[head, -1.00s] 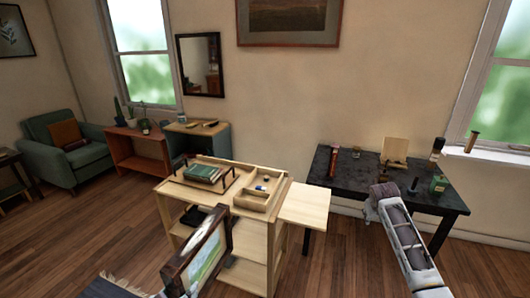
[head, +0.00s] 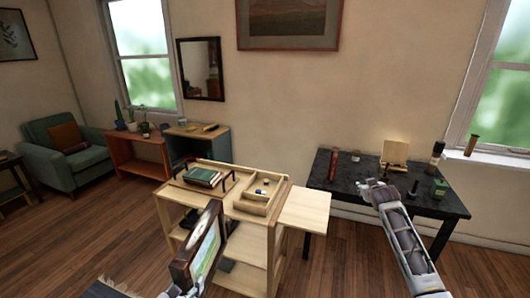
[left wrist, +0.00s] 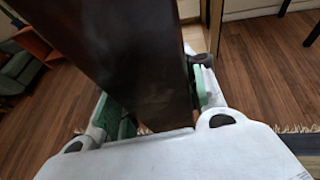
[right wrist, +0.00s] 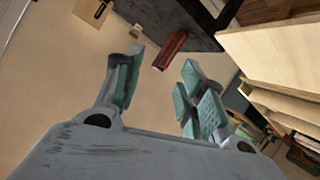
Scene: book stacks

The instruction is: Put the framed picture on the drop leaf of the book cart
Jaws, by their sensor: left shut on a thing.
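The framed picture (head: 208,250) has a dark frame and a green landscape. It is upright in front of the wooden book cart (head: 250,240). My left gripper (head: 178,290) is shut on its frame; in the left wrist view the dark frame (left wrist: 135,60) stands between the finger pads (left wrist: 160,105). The drop leaf (head: 305,209) is raised level at the cart's right side and is bare. My right gripper (head: 375,187) is over the front of the black table. In the right wrist view its fingers (right wrist: 160,90) are apart with nothing between them.
The cart top bears a rack with books (head: 203,177) and a divided tray (head: 262,190). Open floor lies between cart and table.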

